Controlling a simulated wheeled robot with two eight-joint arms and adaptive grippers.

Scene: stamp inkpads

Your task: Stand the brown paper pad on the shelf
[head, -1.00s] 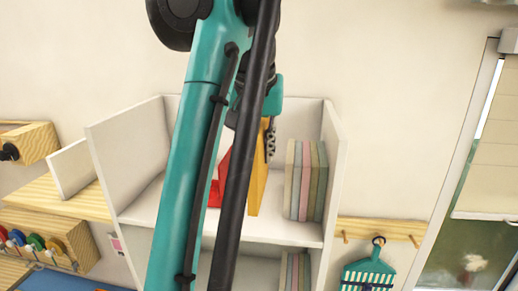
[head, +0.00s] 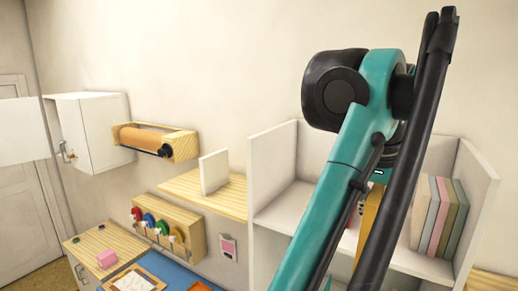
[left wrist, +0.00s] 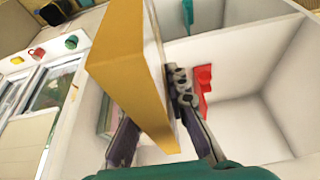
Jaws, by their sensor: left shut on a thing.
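The brown paper pad (head: 369,218), ochre coloured, is upright and slightly tilted in the upper compartment of the white shelf (head: 273,165), left of the pads standing there. My arm hides much of it in the head view. The left wrist view shows the pad (left wrist: 138,88) large, between the fingers of my left gripper (left wrist: 178,92), which is shut on it. Whether its lower edge touches the shelf board, I cannot tell. My left gripper is hidden behind the arm in the head view. My right gripper is not in view.
Several pastel pads (head: 437,216) stand at the compartment's right. A red object (left wrist: 203,85) stands beside the held pad. Left of the shelf are a wooden ledge with a white panel (head: 214,172), a stamp rack (head: 168,232) and a paper roll holder (head: 155,139).

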